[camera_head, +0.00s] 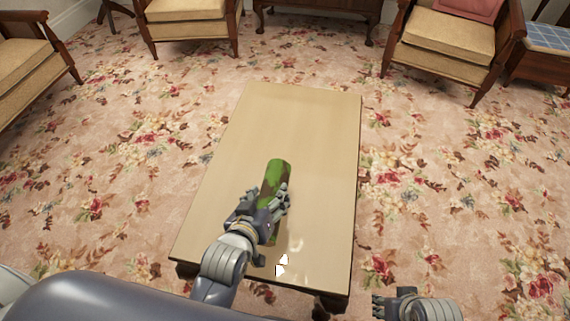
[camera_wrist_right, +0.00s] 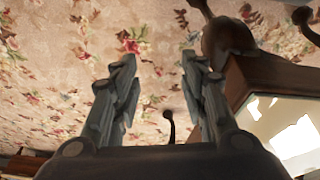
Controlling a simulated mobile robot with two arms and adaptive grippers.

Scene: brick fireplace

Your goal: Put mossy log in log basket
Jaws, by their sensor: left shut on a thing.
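The mossy log (camera_head: 277,170) is a green and brown cylinder over the front half of the pale wooden table (camera_head: 290,115). My left gripper (camera_head: 277,197) is shut on it, with the fingers around its near part. The gripper hides part of the log, and I cannot tell whether the log touches the tabletop. I see no log basket in these views.
Cushioned wooden armchairs stand at the far left (camera_head: 25,62), back middle (camera_head: 190,28) and back right (camera_head: 445,35). A side table with a blue checked top (camera_head: 548,38) is at the right edge. Floral carpet (camera_head: 430,150) around the table is clear.

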